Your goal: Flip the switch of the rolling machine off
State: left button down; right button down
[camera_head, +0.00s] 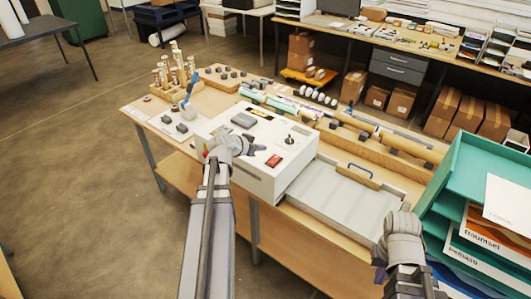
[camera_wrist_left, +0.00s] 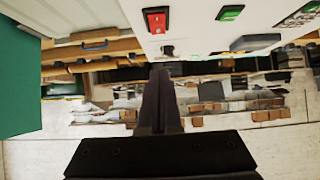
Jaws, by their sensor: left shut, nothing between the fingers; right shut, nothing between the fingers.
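The rolling machine (camera_head: 222,128) is a white box on the wooden table in the head view. Its red switch (camera_head: 274,160) sits on the top panel near the front right; it also shows at the top of the left wrist view (camera_wrist_left: 156,19). Whether the switch is on or off cannot be told. My left gripper (camera_head: 263,149) is over the panel, just left of the red switch and apart from it. In the left wrist view its fingers (camera_wrist_left: 158,100) are shut and empty. My right gripper (camera_head: 379,273) is low at the right, shut, near the table's front edge.
A black knob (camera_head: 290,139), green button (camera_head: 261,113) and dark grey block (camera_head: 244,120) also stand on the panel. A grey feed tray (camera_head: 340,200) with a blue handle lies right of the machine. A teal paper rack (camera_head: 474,172) stands beyond it.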

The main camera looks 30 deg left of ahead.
pick_arm(q)
jog(key=b, duration=0.5)
send_over(275, 157)
jog(key=s, duration=0.2)
notch_tip(275, 157, down, 6)
jog(key=shift+s+r, duration=0.1)
jog(key=shift+s, duration=0.05)
jog(key=shift+f+b, duration=1.7)
jog(key=shift+w, duration=0.2)
jog(key=shift+w+r+p, duration=0.1)
jog(key=shift+w+p, duration=0.05)
jog(key=shift+p, duration=0.3)
jog(key=shift+f+g, duration=0.25)
jog(key=shift+g, duration=0.15)
jog(key=shift+w, duration=0.1)
jog(key=shift+w+d+r, duration=0.1)
jog(key=shift+w+r, duration=0.1)
jog(key=shift+w, duration=0.45)
